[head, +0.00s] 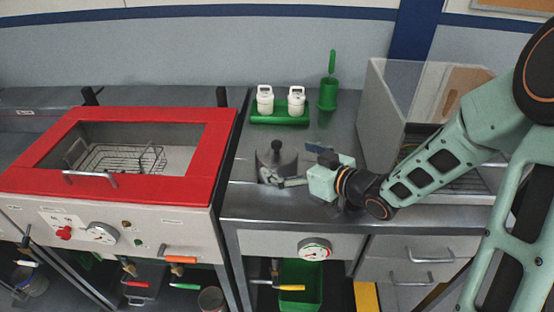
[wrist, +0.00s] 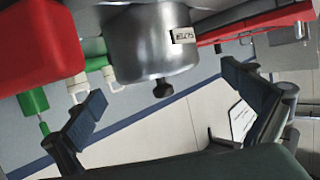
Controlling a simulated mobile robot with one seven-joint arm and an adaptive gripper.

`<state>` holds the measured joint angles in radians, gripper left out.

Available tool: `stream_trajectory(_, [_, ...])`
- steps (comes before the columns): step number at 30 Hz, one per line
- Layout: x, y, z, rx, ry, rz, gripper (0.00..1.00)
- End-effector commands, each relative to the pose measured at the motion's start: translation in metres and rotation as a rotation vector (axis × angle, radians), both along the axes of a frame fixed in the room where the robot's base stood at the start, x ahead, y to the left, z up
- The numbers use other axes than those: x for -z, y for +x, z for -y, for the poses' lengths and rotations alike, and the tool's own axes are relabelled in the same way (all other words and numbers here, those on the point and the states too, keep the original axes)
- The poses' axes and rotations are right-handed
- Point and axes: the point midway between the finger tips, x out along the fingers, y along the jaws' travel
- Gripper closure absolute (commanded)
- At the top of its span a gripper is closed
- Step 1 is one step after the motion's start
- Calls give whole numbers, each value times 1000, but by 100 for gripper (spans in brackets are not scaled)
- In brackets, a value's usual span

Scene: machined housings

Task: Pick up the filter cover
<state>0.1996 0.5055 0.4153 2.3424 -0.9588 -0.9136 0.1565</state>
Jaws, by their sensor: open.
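The filter cover appears to be the top of a grey metal cylinder with a dark knob; its knob (head: 277,147) shows in the head view on the steel counter, left of my gripper. In the wrist view the cylinder (wrist: 150,50) hangs upside down in the picture, with a small label, and the dark knob (wrist: 162,89) shows between my fingers. My gripper (head: 272,180) is beside the cylinder in the head view, partly covering its lower front. My gripper in the wrist view (wrist: 168,100) is open with nothing between the pads; contact cannot be told.
A red-framed basin (head: 120,112) with a wire basket stands at left. A green tray (head: 262,119) with two white bottles and a green brush holder (head: 327,95) stand behind. A clear-walled enclosure (head: 390,95) stands at right behind my arm. Bare counter lies between.

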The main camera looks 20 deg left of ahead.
Motion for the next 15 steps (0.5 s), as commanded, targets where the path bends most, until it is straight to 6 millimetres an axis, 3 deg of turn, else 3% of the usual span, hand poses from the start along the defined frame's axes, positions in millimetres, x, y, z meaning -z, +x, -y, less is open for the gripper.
stream_trajectory(9, [16,22,-32,-2,0,0,0])
stream_trajectory(15, [19,27,-38,1,-1,1,0])
